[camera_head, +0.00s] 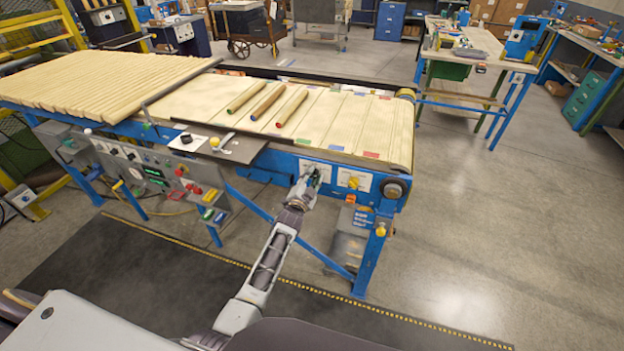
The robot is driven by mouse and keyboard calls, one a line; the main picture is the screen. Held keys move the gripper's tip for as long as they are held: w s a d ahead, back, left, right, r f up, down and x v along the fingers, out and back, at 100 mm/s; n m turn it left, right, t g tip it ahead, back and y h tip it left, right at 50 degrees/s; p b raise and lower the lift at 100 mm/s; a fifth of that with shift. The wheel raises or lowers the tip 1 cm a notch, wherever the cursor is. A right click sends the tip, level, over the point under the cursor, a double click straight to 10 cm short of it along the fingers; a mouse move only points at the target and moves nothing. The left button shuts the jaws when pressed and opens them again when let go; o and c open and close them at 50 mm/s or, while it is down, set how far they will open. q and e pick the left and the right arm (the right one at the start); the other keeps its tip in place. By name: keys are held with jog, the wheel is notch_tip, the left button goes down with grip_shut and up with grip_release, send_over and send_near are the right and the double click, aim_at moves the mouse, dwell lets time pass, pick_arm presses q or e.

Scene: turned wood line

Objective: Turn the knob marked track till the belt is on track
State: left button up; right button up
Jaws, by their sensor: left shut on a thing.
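The belt (342,118) is a cream surface with dark cross lines on the blue-framed conveyor (275,162). I cannot tell from here how it sits between its edges. My left gripper (309,180) reaches up to a white plate (323,172) on the conveyor's front side, near its right end. It is shut on a knob there, which the fingers hide. The plate's lettering is too small to read. A second white plate with a yellow knob (353,182) is just to the right, clear of the gripper. My right gripper is out of view.
Turned wood rods (267,103) with coloured ends lie on the belt; many more cover the left end. A control panel (158,175) with knobs and buttons is at left. A dark roller end (394,188) is right of the plates. Floor at right is open.

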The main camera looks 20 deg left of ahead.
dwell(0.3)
pick_arm(q)
jog(key=o, duration=1)
jog(key=shift+s, duration=0.1)
jog(key=shift+s+a, duration=0.2)
jog(key=shift+s, duration=5.7)
